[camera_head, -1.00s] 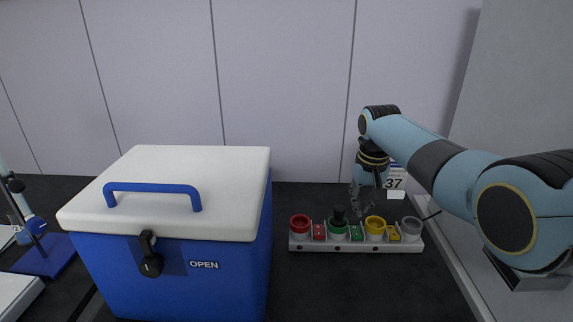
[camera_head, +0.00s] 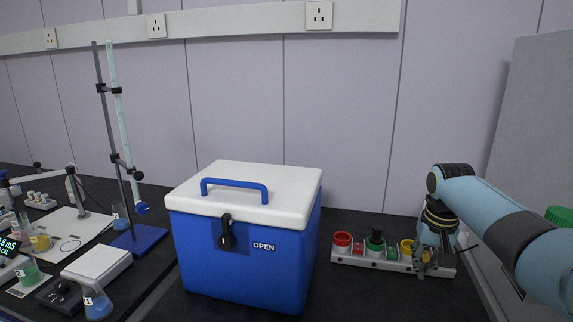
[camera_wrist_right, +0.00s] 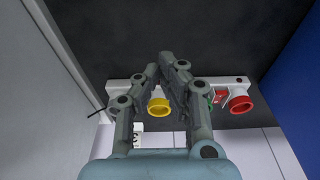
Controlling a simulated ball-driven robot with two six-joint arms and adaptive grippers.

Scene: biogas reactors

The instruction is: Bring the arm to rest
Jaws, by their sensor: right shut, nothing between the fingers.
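My right arm comes in from the right in the head view, and its gripper (camera_head: 424,272) points down at the right end of a white strip of coloured cups (camera_head: 372,264). The gripper is shut and empty. It hides most of the strip's right end, including the grey cup. In the right wrist view the fingers (camera_wrist_right: 167,62) meet at their tips, with the strip behind them and the yellow cup (camera_wrist_right: 159,107) just beside them. I cannot tell whether the fingers touch the strip. My left gripper is not in view.
A blue cooler box (camera_head: 250,258) with a white lid stands left of the strip. A grey panel (camera_head: 535,130) rises at the right, close to my arm. A burette stand (camera_head: 137,238), a white plate (camera_head: 98,263) and flasks fill the left. Dark bench shows between cooler and strip.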

